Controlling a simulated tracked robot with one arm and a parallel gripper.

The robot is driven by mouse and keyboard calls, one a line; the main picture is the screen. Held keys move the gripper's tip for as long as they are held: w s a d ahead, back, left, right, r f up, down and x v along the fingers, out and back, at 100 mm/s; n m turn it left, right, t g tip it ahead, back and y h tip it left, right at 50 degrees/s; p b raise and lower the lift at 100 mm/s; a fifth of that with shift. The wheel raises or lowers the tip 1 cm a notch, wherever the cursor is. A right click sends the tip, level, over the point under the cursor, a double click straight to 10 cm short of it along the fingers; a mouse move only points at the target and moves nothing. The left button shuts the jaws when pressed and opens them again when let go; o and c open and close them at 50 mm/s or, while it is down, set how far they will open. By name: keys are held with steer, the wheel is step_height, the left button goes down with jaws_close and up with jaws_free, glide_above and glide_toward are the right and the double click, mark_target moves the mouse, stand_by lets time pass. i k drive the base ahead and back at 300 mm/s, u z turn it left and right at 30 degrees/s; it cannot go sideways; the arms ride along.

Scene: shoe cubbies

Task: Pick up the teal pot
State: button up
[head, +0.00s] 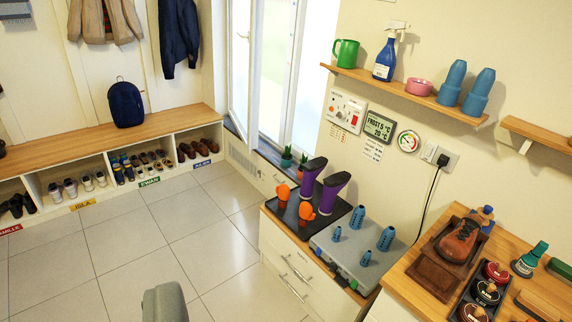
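Two small potted plants stand on the windowsill beside the open window. The left pot (286,162) looks dark teal with a green plant above it. A grey rounded part of my gripper (165,303) shows at the bottom edge, far from the pots, over the floor. Its fingertips are not clear, so whether it is open or shut cannot be told.
Purple boots (333,192) and orange items (306,211) stand on a black tray on a white cabinet below the sill. A grey board (338,248) with teal pegs is to the right. A wooden shelf (398,88) is above. The tiled floor (150,230) is clear.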

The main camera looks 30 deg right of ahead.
mark_target(285, 163)
steer(key=k, duration=0.65)
steer(key=u, duration=0.15)
steer(key=i, duration=0.95)
steer(key=u, duration=0.25)
steer(key=i, duration=3.75)
steer(key=z, duration=0.7)
steer(key=i, duration=1.1)
steer(key=z, duration=1.5)
steer(key=i, duration=1)
steer(key=z, duration=0.6)
